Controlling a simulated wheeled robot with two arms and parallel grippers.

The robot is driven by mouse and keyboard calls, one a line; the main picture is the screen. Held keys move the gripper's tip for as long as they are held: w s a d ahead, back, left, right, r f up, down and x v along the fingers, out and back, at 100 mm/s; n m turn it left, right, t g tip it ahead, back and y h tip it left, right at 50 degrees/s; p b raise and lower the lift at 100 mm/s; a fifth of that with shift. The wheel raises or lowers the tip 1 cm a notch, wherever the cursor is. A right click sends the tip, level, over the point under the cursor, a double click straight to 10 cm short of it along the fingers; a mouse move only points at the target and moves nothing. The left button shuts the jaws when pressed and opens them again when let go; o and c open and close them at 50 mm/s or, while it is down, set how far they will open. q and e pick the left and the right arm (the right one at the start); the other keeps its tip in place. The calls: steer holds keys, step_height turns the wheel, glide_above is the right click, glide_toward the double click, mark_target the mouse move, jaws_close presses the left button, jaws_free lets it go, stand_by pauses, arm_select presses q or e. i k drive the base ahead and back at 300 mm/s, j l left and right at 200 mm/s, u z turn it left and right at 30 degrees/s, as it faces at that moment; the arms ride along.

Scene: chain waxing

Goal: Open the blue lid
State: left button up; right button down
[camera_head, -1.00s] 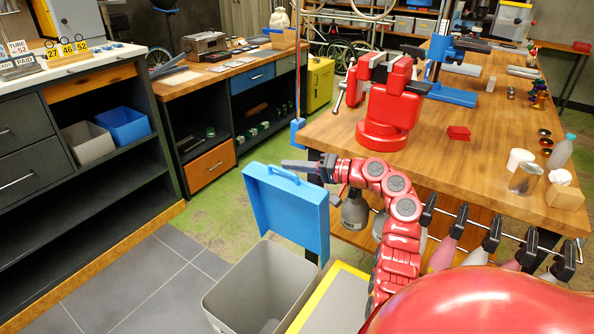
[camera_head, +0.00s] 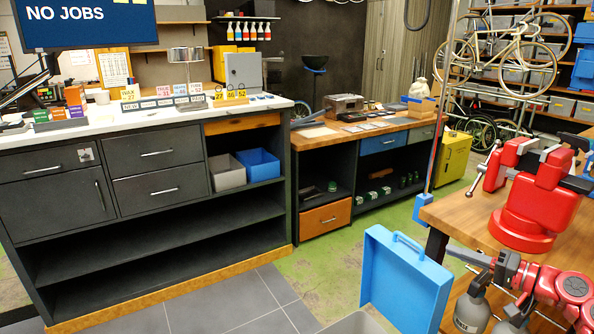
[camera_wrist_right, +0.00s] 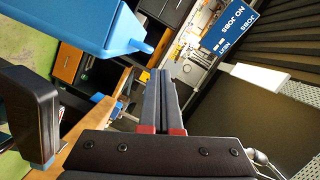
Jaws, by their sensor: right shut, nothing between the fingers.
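The blue lid (camera_head: 400,284) stands upright and open at the edge of the grey bin (camera_head: 354,324), its handle (camera_head: 409,246) at the top. Only the bin's rim shows, at the bottom edge of the head view. The lid also shows at the upper left of the wrist view (camera_wrist_right: 65,22). My right gripper (camera_head: 462,256) is beside the lid, to its right and apart from it. Its fingers (camera_wrist_right: 161,82) are shut together and empty in the wrist view. My left gripper is out of view.
The wooden workbench (camera_head: 455,212) with a red vise (camera_head: 532,195) stands at the right, close to my right arm. Spray bottles (camera_head: 470,310) hang below it. A dark cabinet (camera_head: 150,180) fills the left. The grey tiled floor (camera_head: 235,305) is clear.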

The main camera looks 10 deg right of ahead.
mark_target(407, 287)
steer(key=k, duration=1)
